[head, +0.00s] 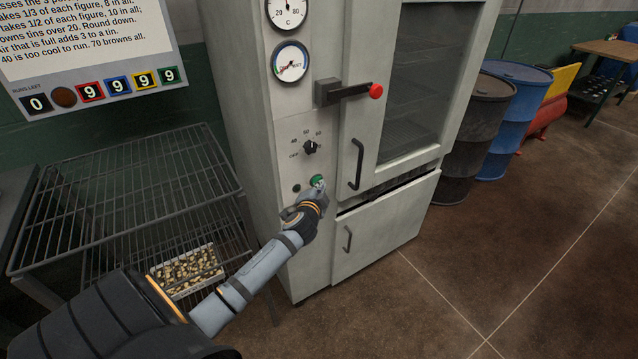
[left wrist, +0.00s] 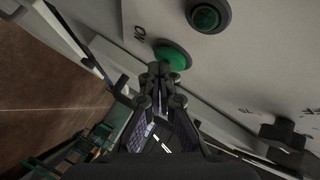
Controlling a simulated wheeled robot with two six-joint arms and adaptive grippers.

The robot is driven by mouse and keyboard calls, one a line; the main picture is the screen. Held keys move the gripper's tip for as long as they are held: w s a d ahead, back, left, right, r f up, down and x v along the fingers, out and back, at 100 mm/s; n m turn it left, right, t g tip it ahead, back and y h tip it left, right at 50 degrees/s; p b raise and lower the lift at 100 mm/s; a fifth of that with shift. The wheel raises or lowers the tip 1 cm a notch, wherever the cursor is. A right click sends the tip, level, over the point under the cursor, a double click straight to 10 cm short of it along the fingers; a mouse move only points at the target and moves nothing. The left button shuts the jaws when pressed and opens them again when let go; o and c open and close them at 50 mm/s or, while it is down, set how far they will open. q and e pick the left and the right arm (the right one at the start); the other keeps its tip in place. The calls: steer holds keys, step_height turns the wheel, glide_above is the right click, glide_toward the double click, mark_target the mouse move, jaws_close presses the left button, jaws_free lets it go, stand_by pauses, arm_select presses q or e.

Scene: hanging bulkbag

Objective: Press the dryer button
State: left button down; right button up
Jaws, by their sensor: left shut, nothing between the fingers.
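The grey dryer (head: 320,230) stands in the middle of the head view. Its green button (head: 318,181) sits low on the control panel, under the dial. My left gripper (head: 315,192) is shut and empty, with its tips at the button. In the left wrist view the green button (left wrist: 173,56) shows just beyond the shut fingertips (left wrist: 160,70), beside the letters "ON". The tips overlap the button's lower edge there; I cannot tell whether they touch it. A dark green round lamp (left wrist: 207,16) is beside it. My right gripper is in neither view.
A black dial (head: 310,147) and a red-knobbed latch handle (head: 350,92) are above the button. The dryer door handle (head: 356,164) is close on the right. A wire rack (head: 130,190) with a tray of small pieces (head: 187,270) stands left. Barrels (head: 515,120) stand right.

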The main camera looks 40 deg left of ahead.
arm_select(q)
steer(key=shift+s+d, duration=0.15)
steer(key=shift+d, duration=0.15)
steer(key=s+d, duration=0.2)
steer(key=d, duration=0.3)
steer(key=shift+s+d+p, duration=0.15)
steer(key=shift+d+p, duration=0.15)
steer(key=shift+p, duration=0.1)
